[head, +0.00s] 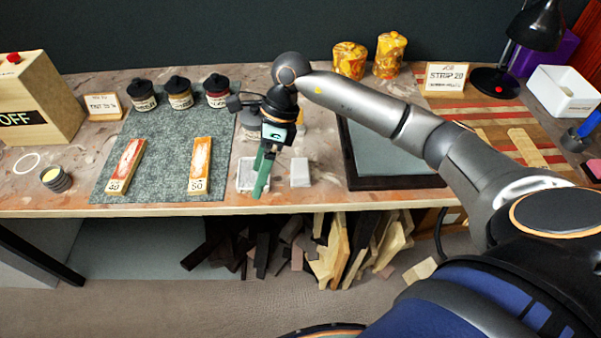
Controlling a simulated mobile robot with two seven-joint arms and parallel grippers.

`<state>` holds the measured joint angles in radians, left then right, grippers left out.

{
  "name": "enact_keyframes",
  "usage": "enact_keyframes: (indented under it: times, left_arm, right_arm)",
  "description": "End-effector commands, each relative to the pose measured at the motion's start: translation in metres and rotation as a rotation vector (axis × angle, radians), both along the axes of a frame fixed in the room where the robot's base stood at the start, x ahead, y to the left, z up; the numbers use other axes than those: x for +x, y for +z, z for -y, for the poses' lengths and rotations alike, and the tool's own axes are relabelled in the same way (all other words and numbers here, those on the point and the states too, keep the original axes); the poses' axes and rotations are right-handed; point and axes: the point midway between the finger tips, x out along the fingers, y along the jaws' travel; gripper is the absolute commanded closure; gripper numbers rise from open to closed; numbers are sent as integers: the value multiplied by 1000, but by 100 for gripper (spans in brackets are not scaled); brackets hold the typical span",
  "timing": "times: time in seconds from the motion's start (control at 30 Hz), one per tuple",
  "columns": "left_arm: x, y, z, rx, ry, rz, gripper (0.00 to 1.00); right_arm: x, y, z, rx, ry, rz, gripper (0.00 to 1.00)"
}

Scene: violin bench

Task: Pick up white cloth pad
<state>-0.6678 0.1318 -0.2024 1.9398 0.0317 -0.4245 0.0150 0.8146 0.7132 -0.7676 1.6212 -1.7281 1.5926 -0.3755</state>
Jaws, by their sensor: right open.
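My right gripper (262,178) hangs over the front part of the bench with its green fingers pointing down. It is open, and no object shows between the fingers. A flat whitish pad (243,175) lies on the bench just left of and partly behind the fingers. A small white block-like piece (300,172) lies just right of them. I cannot tell for certain which of the two is the cloth pad. Whether the fingers touch the left one is unclear. My left gripper is not in view.
A grey mat (165,150) on the left holds two labelled strips and several dark-lidded jars (180,93). A black-framed grey tray (355,150) is right of the gripper. Yellow-orange pots (390,55) stand behind. The bench's front edge (150,211) is close, with wood offcuts below.

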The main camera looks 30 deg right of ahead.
Motion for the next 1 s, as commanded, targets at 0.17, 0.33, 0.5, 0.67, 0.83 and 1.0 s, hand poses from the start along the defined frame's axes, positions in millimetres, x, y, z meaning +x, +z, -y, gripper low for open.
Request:
enact_keyframes:
  times: [0.17,0.33,0.5,0.67,0.83,1.0]
  left_arm:
    - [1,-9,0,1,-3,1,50]
    - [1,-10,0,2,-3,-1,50]
    - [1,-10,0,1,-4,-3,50]
    - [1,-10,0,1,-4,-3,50]
    - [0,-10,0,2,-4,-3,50]
    - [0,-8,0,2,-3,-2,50]
  right_arm:
    - [23,19,87,-337,-4,54,0]
    - [25,22,115,-443,-18,53,0]
    - [25,-8,115,-446,-16,49,0]
    - [25,-33,114,-444,-17,52,0]
    - [26,-44,115,-443,-17,53,0]
    - [26,-67,116,-442,-18,50,0]
